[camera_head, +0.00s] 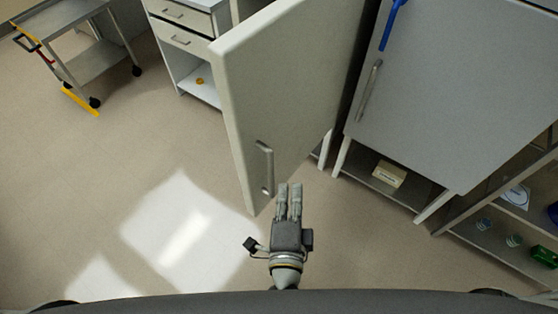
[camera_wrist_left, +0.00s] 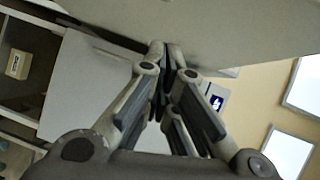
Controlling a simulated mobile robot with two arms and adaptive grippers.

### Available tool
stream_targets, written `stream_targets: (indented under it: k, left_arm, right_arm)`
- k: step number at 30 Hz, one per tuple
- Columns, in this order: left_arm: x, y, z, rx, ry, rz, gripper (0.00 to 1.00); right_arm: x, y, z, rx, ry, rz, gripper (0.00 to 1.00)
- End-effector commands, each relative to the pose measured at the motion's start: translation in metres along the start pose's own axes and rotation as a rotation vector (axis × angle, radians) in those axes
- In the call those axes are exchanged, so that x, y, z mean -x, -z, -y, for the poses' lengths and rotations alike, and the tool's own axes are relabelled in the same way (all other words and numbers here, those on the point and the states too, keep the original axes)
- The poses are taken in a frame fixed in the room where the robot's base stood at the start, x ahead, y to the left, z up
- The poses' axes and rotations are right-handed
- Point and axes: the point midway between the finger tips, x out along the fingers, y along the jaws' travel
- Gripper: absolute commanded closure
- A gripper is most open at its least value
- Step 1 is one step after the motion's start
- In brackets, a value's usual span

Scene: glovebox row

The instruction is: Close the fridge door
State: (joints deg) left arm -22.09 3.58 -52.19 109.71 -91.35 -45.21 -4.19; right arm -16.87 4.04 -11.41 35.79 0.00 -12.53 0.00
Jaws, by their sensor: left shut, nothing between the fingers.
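The fridge door (camera_head: 285,85) is a large pale panel with a metal bar handle (camera_head: 265,168) near its lower edge. It stands open, swung out into the aisle towards me. My left gripper (camera_head: 289,187) is shut and empty, with its fingertips just right of the handle and close to the door's lower edge. I cannot tell whether they touch the door. In the left wrist view the shut fingers (camera_wrist_left: 167,70) point at a broad pale panel (camera_wrist_left: 215,25) that looks like the door. The fridge interior is hidden. My right gripper is not in view.
A grey-fronted cabinet (camera_head: 455,80) with a handle stands right of the door, with a small yellow box (camera_head: 388,175) on its lower shelf. Open shelves (camera_head: 480,238) are at the far right. A drawer unit (camera_head: 185,40) and a trolley (camera_head: 90,62) stand left. Floor left is clear.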

Motion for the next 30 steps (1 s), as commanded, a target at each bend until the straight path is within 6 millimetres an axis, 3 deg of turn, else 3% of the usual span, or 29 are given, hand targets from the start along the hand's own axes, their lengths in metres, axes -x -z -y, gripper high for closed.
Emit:
stream_targets:
  k: [9, 12, 19, 30]
  left_arm:
    - [-0.068, 0.001, 0.004, 0.000, 0.000, 0.000, 1.00]
    - [-0.078, -0.013, 0.003, -0.003, -0.002, 0.000, 1.00]
    - [-0.092, -0.027, 0.000, 0.001, -0.003, 0.000, 1.00]
    - [-0.093, -0.029, -0.001, 0.002, -0.003, -0.001, 1.00]
  right_arm:
    - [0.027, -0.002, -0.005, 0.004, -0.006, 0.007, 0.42]
    - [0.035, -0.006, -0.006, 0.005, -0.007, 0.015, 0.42]
    - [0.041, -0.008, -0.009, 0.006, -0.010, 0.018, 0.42]
    - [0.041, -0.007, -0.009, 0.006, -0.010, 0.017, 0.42]
